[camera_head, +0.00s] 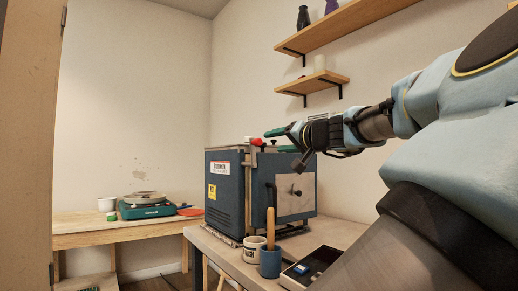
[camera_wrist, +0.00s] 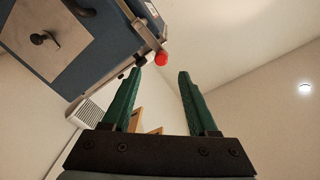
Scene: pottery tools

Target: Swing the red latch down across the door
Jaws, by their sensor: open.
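A blue kiln-like box (camera_head: 228,190) stands on the bench, with a pale panel (camera_head: 295,197) on its right-hand face; the panel also shows in the wrist view (camera_wrist: 62,22). The latch's red end (camera_head: 257,141) is at the top of the box, near the upright metal strip at its corner. In the wrist view the red end (camera_wrist: 161,58) is a round knob just beyond my fingertips. My gripper (camera_head: 272,132) has green fingers and is open and empty. It is above the box's top edge, close to the knob; contact cannot be told. In the wrist view its fingers (camera_wrist: 160,74) spread apart below the knob.
A white mug (camera_head: 250,253) and a blue mug (camera_head: 270,264) with a wooden handle in it stand before the box. A dark device (camera_head: 315,265) lies to their right. Wall shelves (camera_head: 318,83) hang above my arm.

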